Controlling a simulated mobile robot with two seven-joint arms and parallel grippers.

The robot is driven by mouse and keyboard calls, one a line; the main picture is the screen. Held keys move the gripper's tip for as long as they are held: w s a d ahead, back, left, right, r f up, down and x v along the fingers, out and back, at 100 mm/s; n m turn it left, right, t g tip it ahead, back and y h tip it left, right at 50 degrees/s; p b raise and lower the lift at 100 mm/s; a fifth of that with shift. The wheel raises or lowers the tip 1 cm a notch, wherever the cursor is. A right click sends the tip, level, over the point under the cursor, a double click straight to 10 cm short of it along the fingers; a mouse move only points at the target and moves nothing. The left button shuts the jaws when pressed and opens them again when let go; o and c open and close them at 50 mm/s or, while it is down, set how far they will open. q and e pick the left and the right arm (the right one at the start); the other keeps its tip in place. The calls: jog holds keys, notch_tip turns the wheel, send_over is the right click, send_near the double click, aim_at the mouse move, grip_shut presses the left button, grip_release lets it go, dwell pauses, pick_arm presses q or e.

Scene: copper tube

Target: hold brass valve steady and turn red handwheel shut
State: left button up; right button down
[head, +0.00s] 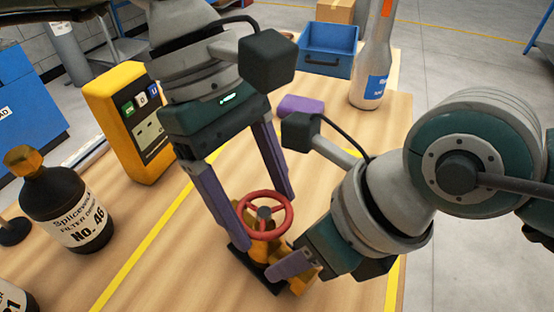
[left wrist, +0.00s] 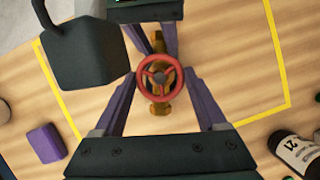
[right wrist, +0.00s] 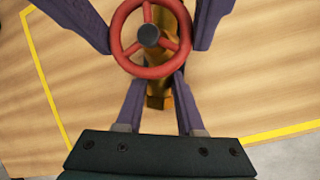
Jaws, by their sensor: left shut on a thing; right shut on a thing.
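The red handwheel (head: 264,215) sits on top of the brass valve (head: 303,281), which stands on a dark base on the wooden bench. My left gripper (head: 264,221) reaches down from above, its purple fingers on opposite sides of the wheel rim; the left wrist view shows the red wheel (left wrist: 160,78) between them. My right gripper (head: 288,264) comes in low from the right, shut on the brass valve body below the wheel.
A yellow meter (head: 125,115) and a dark labelled bottle (head: 65,205) stand on the left. A purple block (head: 300,106), a grey bottle (head: 373,65) and a blue bin (head: 328,50) are at the back. Yellow tape lines mark the bench; wood left of the valve is clear.

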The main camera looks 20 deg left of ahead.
pick_arm(q)
jog(key=m+g+y, duration=0.1)
jog(key=m, duration=0.2)
jog(key=m+g, duration=0.1)
jog(key=m, duration=0.3)
jog(key=shift+w+d+y, duration=0.1)
jog(key=shift+w+y, duration=0.1)
jog(key=shift+y, duration=0.2)
dwell(0.3)
jog(key=o, duration=1.3)
jog(key=v, duration=1.2)
